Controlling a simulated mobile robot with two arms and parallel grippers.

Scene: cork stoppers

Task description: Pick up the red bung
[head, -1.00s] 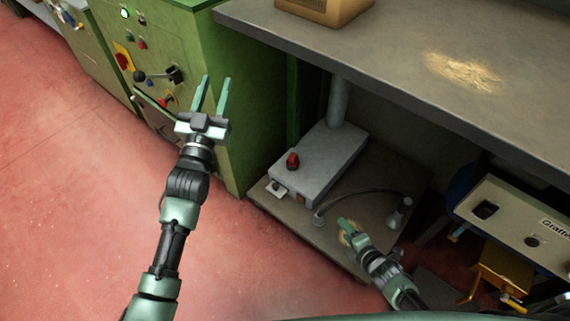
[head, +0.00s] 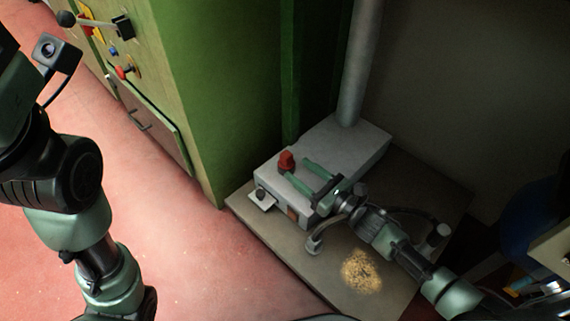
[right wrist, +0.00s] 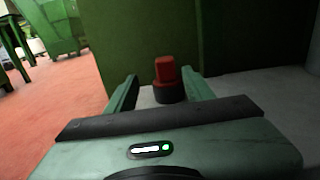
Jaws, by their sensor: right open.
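The red bung (head: 286,161) stands upright on the front part of a grey metal box (head: 355,150). In the right wrist view the red bung (right wrist: 165,71) has a dark lower part and shows ahead, between the two finger lines. My right gripper (head: 297,171) is open and empty, its green fingers pointing at the bung. The fingertips are close to the bung; whether they touch it I cannot tell. My left arm shows at the left edge of the head view, but its gripper is out of the picture.
The box rests on a low board (head: 390,240) with a heap of pale granules (head: 361,271). A grey post (head: 360,65) rises behind the box. A green machine (head: 235,80) stands to the left. A dark cable (head: 322,232) curves near my right wrist. Pink floor (head: 170,240) is clear.

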